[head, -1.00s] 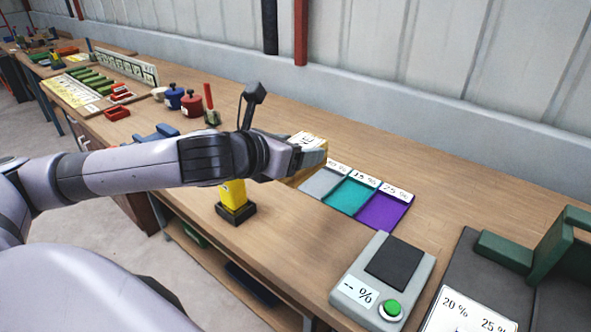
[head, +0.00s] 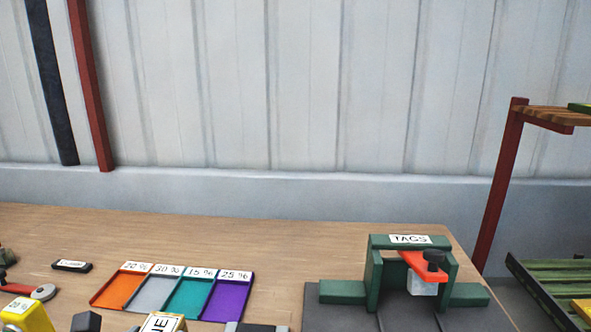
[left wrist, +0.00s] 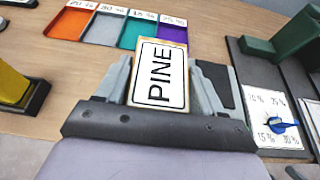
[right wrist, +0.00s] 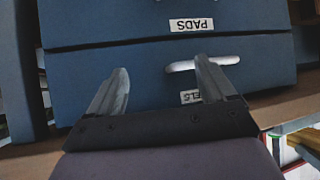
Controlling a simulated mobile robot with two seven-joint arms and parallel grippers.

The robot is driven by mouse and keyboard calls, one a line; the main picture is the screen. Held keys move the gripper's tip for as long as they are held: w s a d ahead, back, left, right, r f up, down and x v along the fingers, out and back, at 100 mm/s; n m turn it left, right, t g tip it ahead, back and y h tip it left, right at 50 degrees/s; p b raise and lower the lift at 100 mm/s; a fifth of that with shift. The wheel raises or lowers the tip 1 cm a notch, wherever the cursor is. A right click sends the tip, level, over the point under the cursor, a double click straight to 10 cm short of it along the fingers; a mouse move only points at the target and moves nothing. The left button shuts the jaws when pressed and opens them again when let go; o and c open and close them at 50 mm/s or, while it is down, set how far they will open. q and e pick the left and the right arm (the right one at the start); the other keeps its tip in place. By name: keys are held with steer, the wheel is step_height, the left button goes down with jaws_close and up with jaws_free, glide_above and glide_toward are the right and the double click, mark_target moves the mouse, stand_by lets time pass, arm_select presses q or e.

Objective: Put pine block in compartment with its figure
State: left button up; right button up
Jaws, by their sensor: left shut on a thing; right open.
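The pine block (head: 163,323), a yellow block with a white PINE label, shows at the bottom edge of the head view, partly cut off. In the left wrist view my left gripper (left wrist: 160,82) is shut on the pine block (left wrist: 158,75), label facing the camera. Four shallow compartments lie beyond it: orange (head: 122,289), grey (head: 155,292), teal (head: 190,298) and purple (head: 226,298). Their labels seem to read 20, 30, 15 and 25 %. All four look empty where visible. My right gripper (right wrist: 160,82) is open and empty before blue drawers.
A dial card (left wrist: 275,118) with a blue pointer lies right in the left wrist view. A green TAGS stand (head: 375,270) is right of the compartments. A yellow object (left wrist: 12,85) on a dark base stands left.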

arm_select(q)
steer(key=shift+s+d+f+n+y, duration=0.2)
steer(key=shift+s+f, duration=0.25)
steer(key=shift+s+d+f+n+y, duration=0.15)
steer(key=shift+s+f+n+y, duration=0.05)
steer(key=shift+s+f, duration=0.35)
steer(key=shift+f, duration=0.25)
steer(key=f, duration=0.2)
steer(key=shift+s+f, duration=0.3)
steer(key=shift+f, duration=0.05)
steer(key=shift+s+f, duration=0.2)
steer(key=shift+f, duration=0.3)
steer(key=shift+s+f, duration=0.15)
steer(key=shift+f, duration=0.35)
arm_select(e)
steer(key=c, duration=0.7)
arm_select(q)
steer(key=shift+s+f, duration=0.1)
steer(key=shift+f, duration=0.1)
arm_select(e)
steer(key=shift+c, duration=0.3)
arm_select(q)
steer(key=shift+a, duration=0.2)
arm_select(e)
steer(key=shift+s+a, duration=0.1)
steer(key=shift+a, duration=0.1)
